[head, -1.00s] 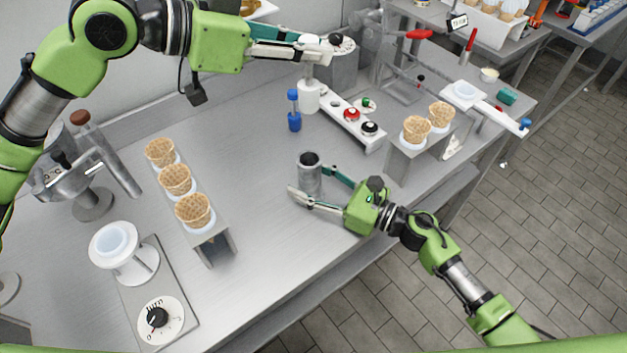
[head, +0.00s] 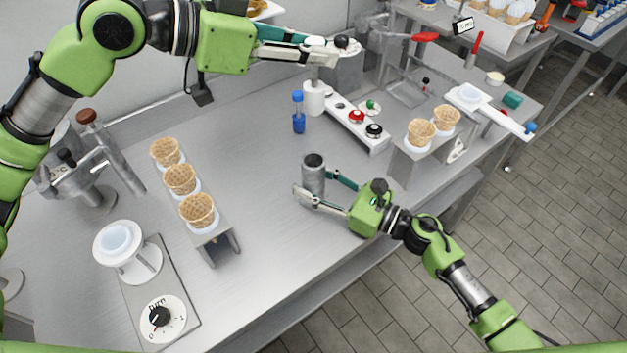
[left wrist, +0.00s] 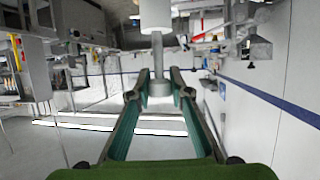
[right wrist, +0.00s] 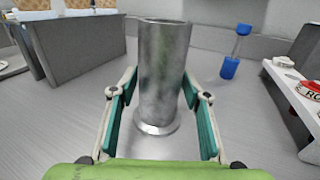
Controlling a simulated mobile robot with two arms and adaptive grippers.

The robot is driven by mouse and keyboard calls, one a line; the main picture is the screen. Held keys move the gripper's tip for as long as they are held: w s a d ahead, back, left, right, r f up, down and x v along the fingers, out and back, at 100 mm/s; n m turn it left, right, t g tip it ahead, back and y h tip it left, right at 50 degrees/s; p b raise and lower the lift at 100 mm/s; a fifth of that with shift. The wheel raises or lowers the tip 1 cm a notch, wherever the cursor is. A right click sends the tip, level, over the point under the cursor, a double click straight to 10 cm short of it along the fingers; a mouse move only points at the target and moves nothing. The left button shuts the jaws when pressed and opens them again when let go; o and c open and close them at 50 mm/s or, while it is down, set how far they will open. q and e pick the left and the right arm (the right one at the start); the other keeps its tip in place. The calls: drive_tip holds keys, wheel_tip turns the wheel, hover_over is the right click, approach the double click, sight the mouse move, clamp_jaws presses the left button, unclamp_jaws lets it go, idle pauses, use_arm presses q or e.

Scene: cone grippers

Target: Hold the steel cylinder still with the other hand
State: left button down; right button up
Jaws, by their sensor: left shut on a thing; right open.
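The steel cylinder (head: 313,180) is an upright, open-topped metal tube on the table. My right gripper (right wrist: 160,100) is open, with one finger on each side of the steel cylinder, which also shows in the right wrist view (right wrist: 163,65). Small gaps seem to show beside it; I cannot tell if either finger touches. My left gripper (head: 340,50) is high above the back of the table, shut on a grey piece (left wrist: 160,87). That piece is joined by a thin stem to a white cylinder (head: 314,98); the left wrist view also shows the white cylinder (left wrist: 155,14).
A cone rack (head: 213,243) is left, another rack (head: 405,160) right. A dial panel (head: 178,285) is front left. The table between is clear.

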drive_tip(key=m+t+h, duration=0.3)
drive_tip(key=t, duration=0.1)
drive_tip(key=shift+s+a, duration=0.1)
drive_tip(key=shift+m+t+h, duration=0.7)
drive_tip(key=shift+m+h, duration=0.1)
drive_tip(key=shift+h, duration=0.1)
clamp_jaws()
